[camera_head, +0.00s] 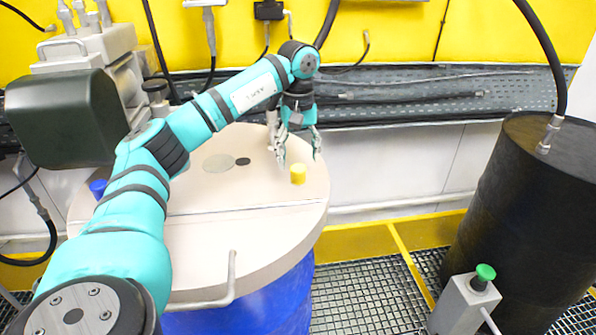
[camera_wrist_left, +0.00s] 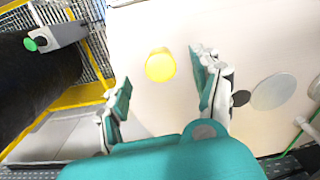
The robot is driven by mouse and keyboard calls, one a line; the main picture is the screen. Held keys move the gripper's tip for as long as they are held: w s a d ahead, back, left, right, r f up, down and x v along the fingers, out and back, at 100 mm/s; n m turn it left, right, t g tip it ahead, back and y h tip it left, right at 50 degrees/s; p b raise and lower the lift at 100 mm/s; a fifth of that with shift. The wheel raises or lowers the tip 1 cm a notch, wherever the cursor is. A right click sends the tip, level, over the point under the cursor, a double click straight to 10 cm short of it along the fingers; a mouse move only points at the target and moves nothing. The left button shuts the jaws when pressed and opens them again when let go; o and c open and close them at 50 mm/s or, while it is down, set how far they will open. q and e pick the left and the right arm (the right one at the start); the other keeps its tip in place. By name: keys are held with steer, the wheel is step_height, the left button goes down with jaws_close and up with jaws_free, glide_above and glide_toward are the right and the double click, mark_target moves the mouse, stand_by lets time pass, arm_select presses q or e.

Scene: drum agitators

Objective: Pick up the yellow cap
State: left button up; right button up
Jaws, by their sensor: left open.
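The yellow cap (camera_head: 298,174) stands on the pale round drum lid (camera_head: 245,245), near its right edge. My left gripper (camera_head: 298,155) is open and empty, pointing down above the lid, just behind and above the cap in the head view. In the left wrist view the cap (camera_wrist_left: 160,65) lies beyond the fingertips, in line with the gap between the two spread fingers (camera_wrist_left: 165,85). The fingers do not appear to touch it. My right gripper is not in view.
A blue cap (camera_head: 98,188) sits at the lid's left side. A handle (camera_head: 230,275) rises at the lid's front edge. A black drum (camera_head: 520,200) and a grey box with a green button (camera_head: 485,272) stand at the right. A cable tray (camera_head: 420,95) runs behind.

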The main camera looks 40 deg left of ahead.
mark_target(298, 167)
arm_select(q)
step_height(298, 167, down, 4)
steer(key=shift+a+r+p, duration=0.1)
steer(key=shift+p, duration=0.8)
steer(key=shift+f, duration=0.55)
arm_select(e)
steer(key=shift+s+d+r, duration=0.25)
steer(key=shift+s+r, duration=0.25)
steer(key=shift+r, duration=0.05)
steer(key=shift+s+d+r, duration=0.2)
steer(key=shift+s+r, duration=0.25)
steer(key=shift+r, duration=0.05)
arm_select(q)
steer(key=shift+r, duration=0.1)
steer(key=shift+c, duration=1.1)
steer(key=c, duration=0.8)
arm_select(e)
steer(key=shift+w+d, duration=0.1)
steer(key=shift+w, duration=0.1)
arm_select(q)
steer(key=shift+r, duration=0.1)
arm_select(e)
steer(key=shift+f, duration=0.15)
